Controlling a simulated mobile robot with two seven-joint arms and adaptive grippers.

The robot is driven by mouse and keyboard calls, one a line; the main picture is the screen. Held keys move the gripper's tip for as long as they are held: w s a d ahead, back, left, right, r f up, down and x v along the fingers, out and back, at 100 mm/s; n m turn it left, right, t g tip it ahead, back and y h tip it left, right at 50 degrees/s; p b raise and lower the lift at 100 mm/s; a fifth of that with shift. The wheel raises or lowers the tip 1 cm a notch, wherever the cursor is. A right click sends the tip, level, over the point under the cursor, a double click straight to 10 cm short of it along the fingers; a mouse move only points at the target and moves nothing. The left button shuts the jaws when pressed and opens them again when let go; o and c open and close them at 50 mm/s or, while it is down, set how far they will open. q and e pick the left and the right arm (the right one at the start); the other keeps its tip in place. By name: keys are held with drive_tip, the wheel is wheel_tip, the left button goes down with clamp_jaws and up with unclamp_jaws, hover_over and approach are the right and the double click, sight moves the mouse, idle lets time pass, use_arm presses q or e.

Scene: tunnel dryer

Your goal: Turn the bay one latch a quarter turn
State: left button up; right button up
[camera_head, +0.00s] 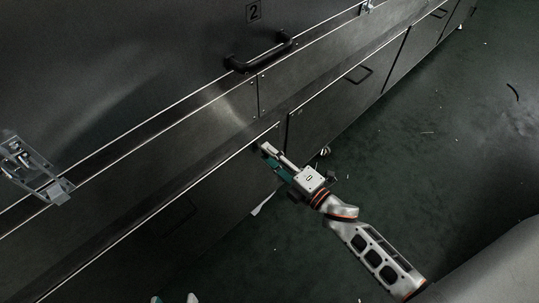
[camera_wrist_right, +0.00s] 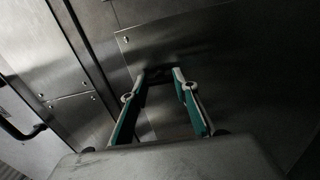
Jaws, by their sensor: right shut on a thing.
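My right gripper (camera_head: 267,150) reaches the dark metal front from the right, at the edge of a lower panel. In the right wrist view its two teal-lined fingers (camera_wrist_right: 161,73) stand a little apart, shut on a small dark part (camera_wrist_right: 158,77) against the panel. This part appears to be the bay one latch; it is mostly hidden by the fingers and shadow, and its angle cannot be told. My left gripper (camera_head: 175,299) shows only as two pale fingertips, apart and empty, at the bottom edge of the head view.
A black bar handle (camera_head: 259,53) sits below a number 2 plate (camera_head: 253,12). A bright metal bracket (camera_head: 32,168) sticks out at the far left. Lower panels with thin handles (camera_head: 358,75) run to the upper right. The dark green floor (camera_head: 450,140) is open, with small scraps.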

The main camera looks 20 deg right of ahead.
use_arm(q)
drive_tip(key=shift+s+f, duration=0.15)
drive_tip(key=shift+f, duration=0.05)
use_arm(e)
drive_tip(key=shift+n, duration=0.3)
drive_tip(key=o, duration=1.1)
use_arm(q)
drive_tip(key=shift+s+f, duration=0.1)
use_arm(e)
drive_tip(key=shift+s, duration=0.1)
drive_tip(key=v, duration=1.2)
drive_tip(key=shift+r, duration=0.1)
